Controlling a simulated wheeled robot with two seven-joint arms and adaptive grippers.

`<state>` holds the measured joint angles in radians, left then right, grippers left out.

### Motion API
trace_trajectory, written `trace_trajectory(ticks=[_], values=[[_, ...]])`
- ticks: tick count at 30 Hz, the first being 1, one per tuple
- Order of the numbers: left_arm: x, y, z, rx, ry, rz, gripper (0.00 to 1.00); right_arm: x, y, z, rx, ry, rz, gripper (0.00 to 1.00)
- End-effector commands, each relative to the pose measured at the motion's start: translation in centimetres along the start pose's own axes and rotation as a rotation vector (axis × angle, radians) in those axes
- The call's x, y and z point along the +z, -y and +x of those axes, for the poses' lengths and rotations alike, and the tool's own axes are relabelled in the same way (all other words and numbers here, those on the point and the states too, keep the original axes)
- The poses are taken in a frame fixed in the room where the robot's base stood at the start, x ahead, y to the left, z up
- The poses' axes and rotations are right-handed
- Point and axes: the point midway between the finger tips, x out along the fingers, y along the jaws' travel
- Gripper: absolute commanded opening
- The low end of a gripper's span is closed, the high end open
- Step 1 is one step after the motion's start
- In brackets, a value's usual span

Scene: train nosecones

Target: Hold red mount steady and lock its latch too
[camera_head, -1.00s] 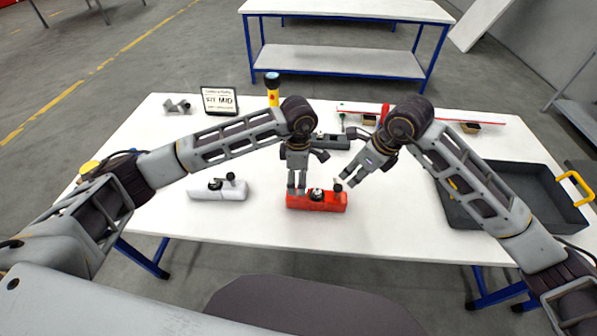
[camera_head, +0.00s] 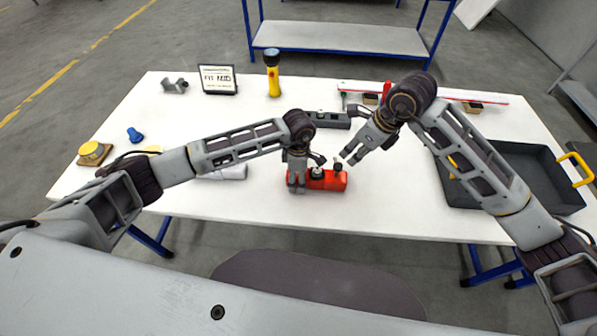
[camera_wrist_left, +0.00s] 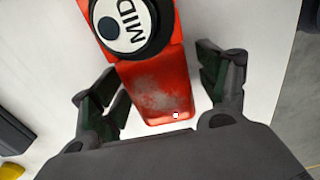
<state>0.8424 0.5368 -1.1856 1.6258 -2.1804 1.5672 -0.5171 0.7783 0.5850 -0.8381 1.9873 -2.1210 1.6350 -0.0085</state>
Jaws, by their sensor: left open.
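The red mount (camera_head: 330,183) lies on the white table in front of me, with a dark round cap (camera_head: 317,173) and a small black knob (camera_head: 337,167) on top. My left gripper (camera_head: 297,188) is lowered at the mount's left end. In the left wrist view its open fingers (camera_wrist_left: 165,95) stand on either side of the red mount's scuffed end (camera_wrist_left: 160,92), with white table showing beside it. The cap there reads "MID" (camera_wrist_left: 132,28). My right gripper (camera_head: 350,157) hovers above and right of the knob, fingers apart and empty.
A white mount (camera_head: 232,173) is partly hidden behind my left forearm. A grey mount (camera_head: 332,120), a yellow flashlight (camera_head: 272,75) and a sign (camera_head: 217,79) stand further back. A dark tray (camera_head: 560,190) is at right. The table front is clear.

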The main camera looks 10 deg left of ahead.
Motion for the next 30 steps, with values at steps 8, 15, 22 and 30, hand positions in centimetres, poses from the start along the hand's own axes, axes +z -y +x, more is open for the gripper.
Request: trace_trajectory(ticks=[8, 15, 22, 30], values=[[0.00, -0.01, 0.22, 0.000, 0.000, 0.000, 0.75, 0.00, 0.00, -0.01, 0.000, 0.000, 0.000, 0.36], [0.00, -0.02, 0.19, 0.001, 0.000, 0.000, 0.54, 0.00, 0.00, 0.00, 0.000, 0.000, 0.000, 0.36], [0.00, -0.02, 0.18, 0.001, 0.000, 0.000, 0.25, 0.00, 0.00, 0.00, 0.000, 0.000, 0.000, 0.36], [-0.01, -0.03, 0.17, 0.001, 0.000, 0.000, 0.21, -0.04, 0.12, -0.39, -0.005, 0.006, 0.003, 0.47]])
